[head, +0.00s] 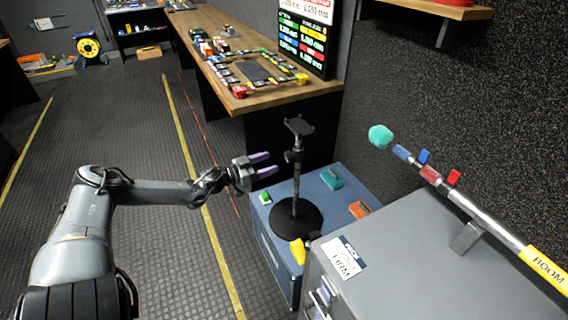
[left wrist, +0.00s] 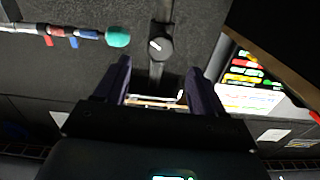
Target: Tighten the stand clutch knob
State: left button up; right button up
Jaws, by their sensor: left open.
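The black stand (head: 297,180) stands upright on its round base on a blue cabinet in the head view. Its clutch knob (head: 290,157) is a small dark piece on the side of the pole, below a flat top plate. In the left wrist view the round black knob (left wrist: 160,47) with a light mark shows on the pole, ahead of the fingertips and roughly centred between them. My left gripper (head: 272,163) is open and empty, to the left of the pole with its fingers pointing toward it. It also shows in the left wrist view (left wrist: 158,68). My right gripper is not in view.
The blue cabinet (head: 271,255) carries a teal item (head: 331,179), an orange item (head: 359,209) and a yellow item (head: 298,251). A boom pole (head: 485,217) with a teal tip lies over a grey case (head: 420,270) at right. A wooden workbench (head: 290,93) stands behind.

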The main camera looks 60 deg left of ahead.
aim_at(286, 157)
pick_arm(q)
jog(key=w+b, duration=0.3)
jog(key=w, duration=0.2)
jog(key=shift+d+f+b, duration=0.2)
jog(key=shift+b, duration=0.2)
jog(key=shift+w+r+b, duration=0.15)
jog(key=shift+w+b, duration=0.55)
jog(key=shift+w, duration=0.4)
jog(key=shift+c, duration=0.5)
jog(key=c, duration=1)
jog(key=shift+o, duration=0.2)
